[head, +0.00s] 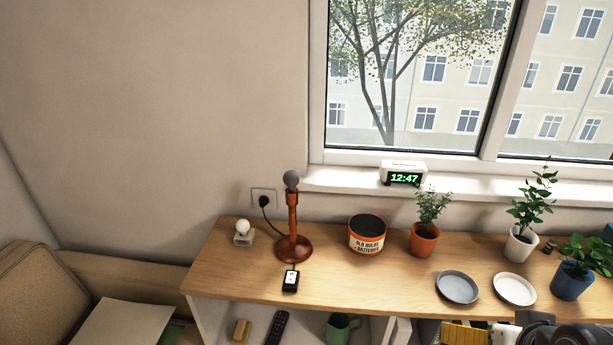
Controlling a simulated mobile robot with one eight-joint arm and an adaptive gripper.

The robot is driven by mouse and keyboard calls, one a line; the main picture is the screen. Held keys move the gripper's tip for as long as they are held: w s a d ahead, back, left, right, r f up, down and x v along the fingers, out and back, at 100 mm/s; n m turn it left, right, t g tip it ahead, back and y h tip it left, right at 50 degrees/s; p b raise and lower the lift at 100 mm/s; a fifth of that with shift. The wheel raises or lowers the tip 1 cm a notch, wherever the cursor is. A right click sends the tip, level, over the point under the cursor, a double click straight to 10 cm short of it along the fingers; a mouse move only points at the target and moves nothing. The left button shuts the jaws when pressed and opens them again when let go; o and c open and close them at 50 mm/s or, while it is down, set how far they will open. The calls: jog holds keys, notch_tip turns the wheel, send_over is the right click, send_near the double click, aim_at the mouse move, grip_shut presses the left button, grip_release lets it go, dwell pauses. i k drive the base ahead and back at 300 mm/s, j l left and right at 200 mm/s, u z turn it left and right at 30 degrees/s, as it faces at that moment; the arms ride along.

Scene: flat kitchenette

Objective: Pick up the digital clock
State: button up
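The digital clock (403,174) is a small white box with a dark face and green digits reading 12:47. It stands upright on the white window sill (340,181), below the window and above the back of the wooden shelf top. Nothing touches it, though the leaves of a potted plant come close below its right side. My gripper cannot be made out. Only a dark, rounded part that looks like my arm shows at the bottom right edge, well below and to the right of the clock.
On the wooden top (330,282) stand a red-brown lamp-like stand (293,222), an orange tub (367,235), a terracotta-potted plant (424,240), a white-potted plant (520,245), a blue-potted plant (572,281), a grey plate (457,287) and a white plate (514,289). The sill left of the clock is clear.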

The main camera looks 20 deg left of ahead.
aim_at(389, 174)
jog(key=u, duration=0.3)
jog(key=i+l+u, duration=0.4)
jog(key=l+u, duration=0.2)
jog(key=l, duration=0.2)
jog(key=i+l+u, duration=0.15)
jog(key=l+u, duration=0.15)
jog(key=l, duration=0.15)
jog(key=l+u, duration=0.3)
jog(key=l, duration=0.15)
jog(key=i+l+u, duration=0.1)
jog(key=l+u, duration=0.2)
jog(key=l, duration=0.25)
